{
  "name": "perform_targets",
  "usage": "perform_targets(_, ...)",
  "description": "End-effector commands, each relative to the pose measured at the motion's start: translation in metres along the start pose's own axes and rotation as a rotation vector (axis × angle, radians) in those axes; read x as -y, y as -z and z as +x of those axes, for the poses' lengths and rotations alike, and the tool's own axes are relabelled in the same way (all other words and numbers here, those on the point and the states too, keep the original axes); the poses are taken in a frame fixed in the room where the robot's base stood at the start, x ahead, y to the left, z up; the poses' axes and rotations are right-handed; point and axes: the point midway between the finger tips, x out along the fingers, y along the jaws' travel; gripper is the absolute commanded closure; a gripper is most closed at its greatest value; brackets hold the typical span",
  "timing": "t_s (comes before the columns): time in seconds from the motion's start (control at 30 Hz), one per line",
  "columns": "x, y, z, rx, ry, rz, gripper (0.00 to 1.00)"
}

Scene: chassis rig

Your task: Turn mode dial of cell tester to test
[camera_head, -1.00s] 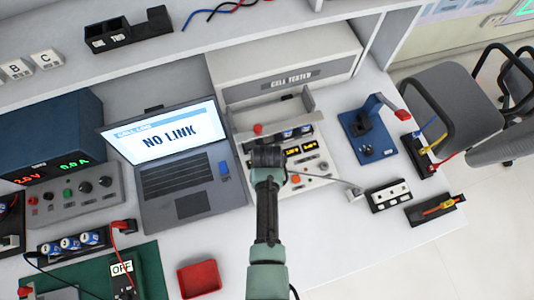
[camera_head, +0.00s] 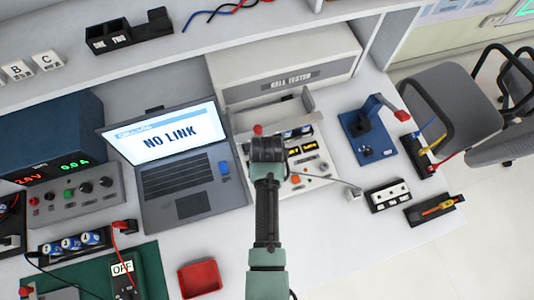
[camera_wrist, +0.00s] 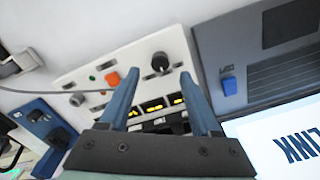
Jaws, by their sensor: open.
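The cell tester (camera_head: 290,80) stands at the back of the bench, with its light control panel (camera_head: 319,158) in front. In the wrist view its black mode dial (camera_wrist: 160,62) has a pale pointer mark; its setting labels are too small to read. My gripper (camera_wrist: 158,76) is open and empty, its two blue fingers pointing toward the panel. The dial shows between and just beyond the fingertips; I cannot tell whether they touch it. In the head view my gripper (camera_head: 267,150) covers the panel's left part and hides the dial.
A laptop (camera_head: 178,165) reading NO LINK stands close left of the panel. An orange button (camera_wrist: 112,80) and grey knob (camera_wrist: 76,99) share the panel. A blue fixture (camera_head: 368,135) and a black-and-white block (camera_head: 388,195) lie right.

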Motion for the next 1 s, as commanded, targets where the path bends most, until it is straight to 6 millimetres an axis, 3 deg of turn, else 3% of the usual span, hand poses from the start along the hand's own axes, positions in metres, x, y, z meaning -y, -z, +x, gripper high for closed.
perform_targets(0.2, 0.0, 0.001, -0.046, -0.005, 0.001, -0.001, 0.36)
perform_targets(0.4, 0.0, 0.001, -0.073, -0.003, 0.0, -0.001, 0.36)
perform_targets(1.0, 0.0, 0.0, -0.082, 0.0, 0.0, 0.0, 0.36)
